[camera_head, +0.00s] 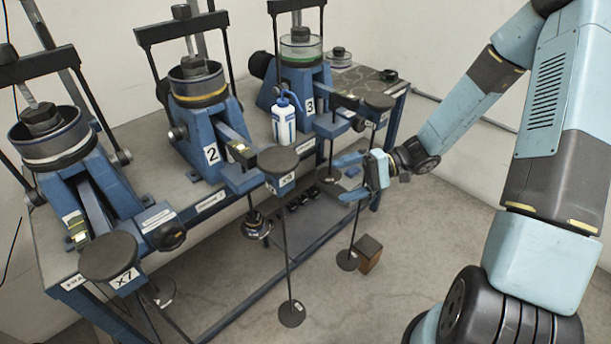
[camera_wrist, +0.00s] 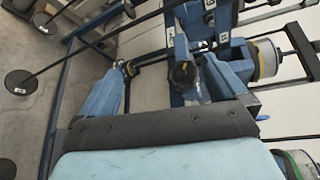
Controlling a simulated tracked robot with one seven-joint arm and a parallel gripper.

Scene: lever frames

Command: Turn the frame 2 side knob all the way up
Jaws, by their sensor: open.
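Frame 2 is the middle blue lever frame (camera_head: 201,130) on the bench, with a yellow-ringed pot and a "2" label. Its side knob (camera_wrist: 184,73) is dark and round, and shows in the wrist view between my gripper's blue fingers, beyond them and nearer the right one. In the head view I cannot make this knob out; the black disc marked X9 (camera_head: 278,160) seems to cover its place. My gripper (camera_head: 343,177) is open and empty, to the right of the X9 disc and in front of frame 3, with its fingers pointing left. I see no contact with the knob.
A white-and-blue bottle (camera_head: 285,118) stands between frames 2 and 3. Frame 3 (camera_head: 300,85) is behind my gripper. Hanging rods with discs (camera_head: 291,313) stand in front of the bench. A brown block (camera_head: 370,253) lies on the floor, with open floor at right.

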